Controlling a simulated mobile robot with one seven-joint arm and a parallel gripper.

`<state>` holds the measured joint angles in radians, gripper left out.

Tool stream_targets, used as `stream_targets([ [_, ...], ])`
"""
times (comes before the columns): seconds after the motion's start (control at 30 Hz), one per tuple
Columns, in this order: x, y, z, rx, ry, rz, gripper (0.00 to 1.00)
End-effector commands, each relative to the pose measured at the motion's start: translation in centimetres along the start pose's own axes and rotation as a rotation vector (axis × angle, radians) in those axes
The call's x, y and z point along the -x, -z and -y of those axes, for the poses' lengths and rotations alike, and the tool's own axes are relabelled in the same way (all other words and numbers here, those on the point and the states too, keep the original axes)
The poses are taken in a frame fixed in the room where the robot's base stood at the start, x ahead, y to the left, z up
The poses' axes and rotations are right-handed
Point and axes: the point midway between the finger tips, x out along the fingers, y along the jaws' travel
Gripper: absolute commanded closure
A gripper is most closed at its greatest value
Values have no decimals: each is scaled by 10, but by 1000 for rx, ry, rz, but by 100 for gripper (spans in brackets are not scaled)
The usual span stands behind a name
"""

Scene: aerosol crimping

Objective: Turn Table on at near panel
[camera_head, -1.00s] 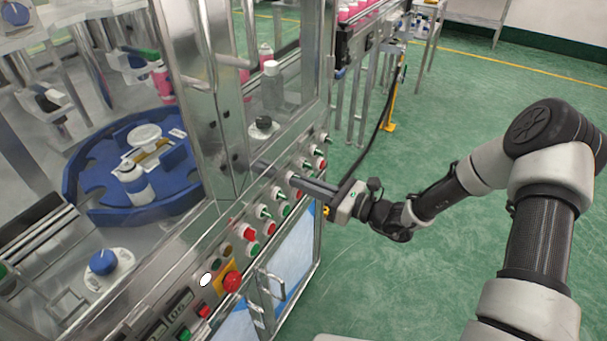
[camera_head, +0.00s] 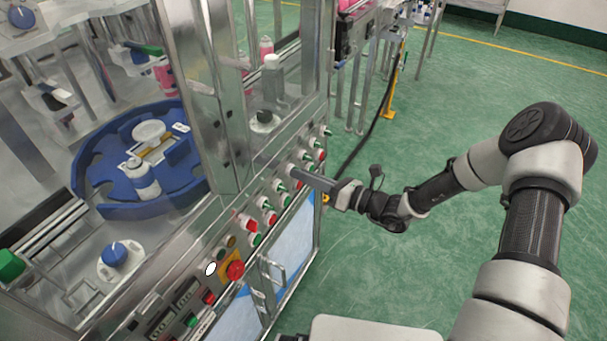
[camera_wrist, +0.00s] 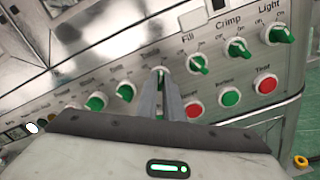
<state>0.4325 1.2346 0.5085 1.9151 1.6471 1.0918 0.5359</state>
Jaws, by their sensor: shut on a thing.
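The near panel (camera_head: 238,222) is the slanted steel front of the machine, with a row of green selector knobs above red and green buttons. My gripper (camera_head: 296,172) reaches in from the right with its fingertips at the panel. In the wrist view my gripper (camera_wrist: 160,82) is shut on a selector knob (camera_wrist: 161,72), mostly hidden between the fingers, under a blurred label that seems to read "Table". The knobs labelled Fill (camera_wrist: 199,64), Crimp (camera_wrist: 237,47) and Light (camera_wrist: 281,34) sit to its right. The held knob's exact angle cannot be told.
A red emergency button (camera_head: 235,269) on a yellow plate sits lower left on the panel. A blue rotary table (camera_head: 115,208) stands behind the glass. Cabinet handles (camera_head: 272,270) stick out below the panel. The green floor (camera_head: 480,100) to the right is clear.

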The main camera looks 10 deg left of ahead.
Motion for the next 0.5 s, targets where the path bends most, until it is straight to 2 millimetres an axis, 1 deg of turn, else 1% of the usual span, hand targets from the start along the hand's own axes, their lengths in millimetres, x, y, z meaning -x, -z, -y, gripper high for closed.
stream_targets([
  [0.17,0,0,0,-3,1,0,100],
  [0.2,0,0,0,-3,1,0,90],
  [0.3,0,0,0,-2,1,0,74],
  [0.5,0,0,0,-1,0,0,74],
])
